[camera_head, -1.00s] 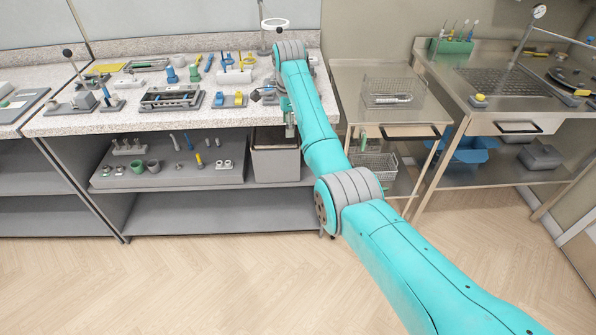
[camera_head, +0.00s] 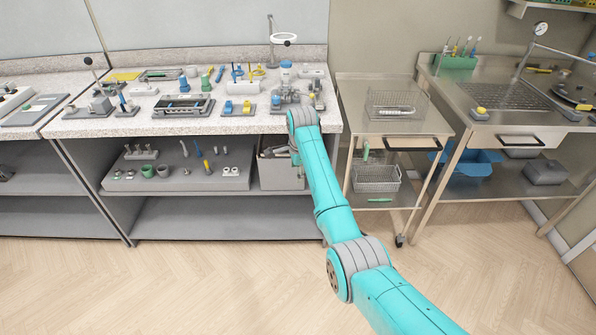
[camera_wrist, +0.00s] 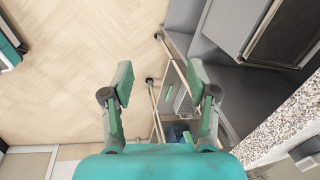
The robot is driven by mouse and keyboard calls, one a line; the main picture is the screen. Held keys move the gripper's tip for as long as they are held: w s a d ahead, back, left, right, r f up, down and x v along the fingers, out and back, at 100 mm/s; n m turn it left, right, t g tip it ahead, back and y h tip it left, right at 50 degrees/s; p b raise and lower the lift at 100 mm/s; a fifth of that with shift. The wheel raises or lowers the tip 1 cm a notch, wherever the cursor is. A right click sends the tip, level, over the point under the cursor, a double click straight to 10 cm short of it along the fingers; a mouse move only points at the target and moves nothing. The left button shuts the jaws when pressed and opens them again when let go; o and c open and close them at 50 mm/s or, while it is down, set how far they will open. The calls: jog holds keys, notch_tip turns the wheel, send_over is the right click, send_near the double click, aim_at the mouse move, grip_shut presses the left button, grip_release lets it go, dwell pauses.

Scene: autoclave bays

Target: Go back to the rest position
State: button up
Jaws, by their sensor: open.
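My gripper (camera_wrist: 162,84) is open in the wrist view. Its two green fingers stand apart with nothing held between them. Behind them lie the wood floor (camera_wrist: 75,65) and part of a metal-framed cart. The speckled bench edge (camera_wrist: 283,122) is at the right. In the head view my teal arm reaches from the lower right to the front edge of the speckled bench (camera_head: 225,126). The arm's end is at the right part of that edge, in front of the grey bin (camera_head: 282,176). The fingers are too small there to make out.
A steel cart (camera_head: 352,95) with wire baskets stands right of the bench. A steel sink table (camera_head: 450,100) is further right. Tools and racks crowd the bench top; a lower shelf (camera_head: 205,183) holds small parts. The floor (camera_head: 190,285) in front is clear.

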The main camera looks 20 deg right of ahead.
jog(key=shift+f, duration=0.1)
dwell(0.3)
jog(key=s+a+f+n+t, duration=0.1)
jog(key=s+f+n+t, duration=0.1)
jog(key=s+f, duration=0.65)
jog(key=s+a+f+n+t, duration=0.1)
jog(key=s+f+n, duration=0.3)
jog(key=f, duration=0.8)
jog(key=s+a+f+n+t, duration=0.1)
jog(key=s+f+n+t, duration=0.15)
jog(key=s, duration=0.75)
jog(key=s+a+f+n+t, duration=0.1)
jog(key=s+f, duration=0.3)
jog(key=s, duration=0.6)
jog(key=s+r+n+t, duration=0.15)
jog(key=s+r, duration=0.35)
jog(key=s, duration=0.6)
jog(key=s+r+n+t, duration=0.1)
jog(key=s+r+n, duration=0.25)
jog(key=s, duration=0.75)
jog(key=s+r+n+t, duration=0.1)
jog(key=s+r+n, duration=0.1)
jog(key=s+r, duration=0.4)
jog(key=s+a+r+n+t, duration=0.1)
jog(key=s+r, duration=0.5)
jog(key=r, duration=0.9)
jog(key=shift+s+a+r+n+t, duration=0.2)
jog(key=shift+s+n+t, duration=0.25)
jog(key=shift+t, duration=0.25)
